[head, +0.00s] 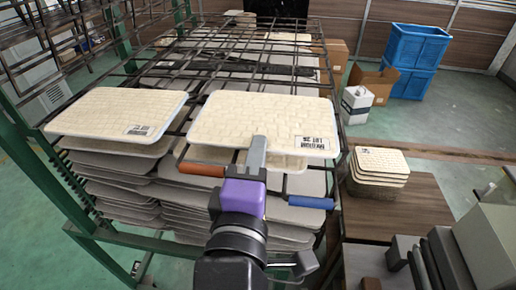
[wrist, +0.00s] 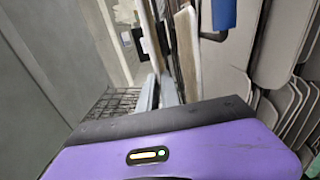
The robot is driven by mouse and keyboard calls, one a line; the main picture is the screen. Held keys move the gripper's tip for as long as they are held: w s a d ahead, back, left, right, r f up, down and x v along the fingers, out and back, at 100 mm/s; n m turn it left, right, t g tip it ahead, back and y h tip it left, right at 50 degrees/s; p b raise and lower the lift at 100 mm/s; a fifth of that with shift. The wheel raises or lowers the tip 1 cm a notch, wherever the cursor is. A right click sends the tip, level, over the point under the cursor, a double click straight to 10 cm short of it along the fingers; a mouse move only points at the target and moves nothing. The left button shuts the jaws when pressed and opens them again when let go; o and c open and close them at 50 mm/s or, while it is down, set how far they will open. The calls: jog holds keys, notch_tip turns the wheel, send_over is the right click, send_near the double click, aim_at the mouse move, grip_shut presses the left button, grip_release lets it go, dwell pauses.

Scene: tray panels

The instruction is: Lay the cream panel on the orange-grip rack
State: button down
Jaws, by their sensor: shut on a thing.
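My purple gripper (head: 257,148) is shut on the near edge of a cream panel (head: 262,115) with a printed label at its near right corner. The panel looks roughly level, above the rack stack; whether it touches what lies below is unclear. In the wrist view my fingers (wrist: 168,90) meet a thin edge, with a cream panel edge (wrist: 187,52) close by. The orange grip (head: 201,169) juts out at the rack front, left of my gripper. A blue grip (head: 310,202) is to its right and also shows in the wrist view (wrist: 223,14).
Another cream panel (head: 118,115) tops the left stack of grey panels (head: 115,190). Several cream panels (head: 380,162) are stacked on a brown table (head: 400,212) at right. A green rack post (head: 45,180) stands at left. Floor at far right is open, near blue crates (head: 412,62).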

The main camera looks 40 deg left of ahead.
jog(key=shift+f, duration=0.4)
dwell(0.8)
jog(key=c, duration=1.5)
grip_release()
jog(key=shift+f, duration=0.4)
jog(key=shift+s, duration=0.15)
jog(key=v, duration=0.6)
jog(key=shift+s+d+p, duration=0.25)
jog(key=shift+p, duration=0.15)
dwell(0.4)
dwell(0.6)
